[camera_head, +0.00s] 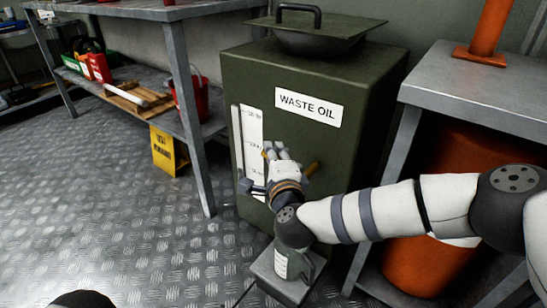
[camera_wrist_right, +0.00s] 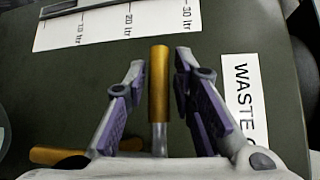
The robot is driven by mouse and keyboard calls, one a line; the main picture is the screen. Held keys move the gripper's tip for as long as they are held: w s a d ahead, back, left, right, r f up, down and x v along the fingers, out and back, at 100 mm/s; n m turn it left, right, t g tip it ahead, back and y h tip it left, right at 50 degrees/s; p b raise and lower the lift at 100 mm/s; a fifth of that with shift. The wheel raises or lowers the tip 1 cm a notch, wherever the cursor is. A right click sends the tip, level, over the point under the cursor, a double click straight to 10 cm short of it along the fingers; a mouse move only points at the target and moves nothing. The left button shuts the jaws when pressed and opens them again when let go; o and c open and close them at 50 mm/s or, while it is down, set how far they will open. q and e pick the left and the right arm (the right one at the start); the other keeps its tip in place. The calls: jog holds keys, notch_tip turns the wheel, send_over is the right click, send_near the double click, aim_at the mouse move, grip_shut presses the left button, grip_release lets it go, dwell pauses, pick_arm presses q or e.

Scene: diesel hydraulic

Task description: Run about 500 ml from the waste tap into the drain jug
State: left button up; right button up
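The green waste oil tank (camera_head: 310,75) carries a white "WASTE OIL" label and a level scale (camera_head: 254,150). My right gripper (camera_head: 273,152) is at the tank's front, beside the scale. In the wrist view its purple-padded fingers (camera_wrist_right: 160,66) are open on either side of a brass-coloured lever (camera_wrist_right: 158,98), with gaps on both sides. A second brass-coloured piece (camera_wrist_right: 60,155) shows at lower left there, partly hidden by the gripper. The grey-green drain jug (camera_head: 294,262) stands upright below my right wrist, its top partly covered. I see no liquid running. My left gripper is not in view.
The jug stands on a small grey stand (camera_head: 264,270). A grey bench (camera_head: 455,82) with an orange drum (camera_head: 420,262) beneath is at right. A shelved workbench (camera_head: 170,12), a red bucket (camera_head: 190,98) and a yellow sign (camera_head: 164,150) are at left.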

grip_shut()
jog(key=shift+s+a+f+n+g+y, duration=0.1)
jog(key=shift+s+n+g+y, duration=0.1)
jog(key=shift+n+y, duration=0.3)
jog(key=shift+s+a+n+g+y, duration=0.15)
jog(key=shift+n+y, duration=0.25)
jog(key=shift+y, duration=0.2)
pick_arm(q)
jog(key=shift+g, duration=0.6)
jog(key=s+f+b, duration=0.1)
jog(key=b, duration=0.1)
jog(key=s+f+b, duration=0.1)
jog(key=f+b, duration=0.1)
jog(key=b, duration=0.1)
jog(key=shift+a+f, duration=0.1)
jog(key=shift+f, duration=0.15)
pick_arm(e)
jog(key=s+n+g+y, duration=0.1)
jog(key=y, duration=0.1)
jog(key=s+n+g+y, duration=0.1)
jog(key=n+y, duration=0.1)
jog(key=n+g+y, duration=0.1)
jog(key=n+y, duration=0.1)
jog(key=shift+s+a+g, duration=0.25)
jog(key=shift+s+a, duration=0.15)
jog(key=shift+y, duration=0.3)
jog(key=o, duration=0.6)
grip_release()
jog(key=shift+c, duration=0.2)
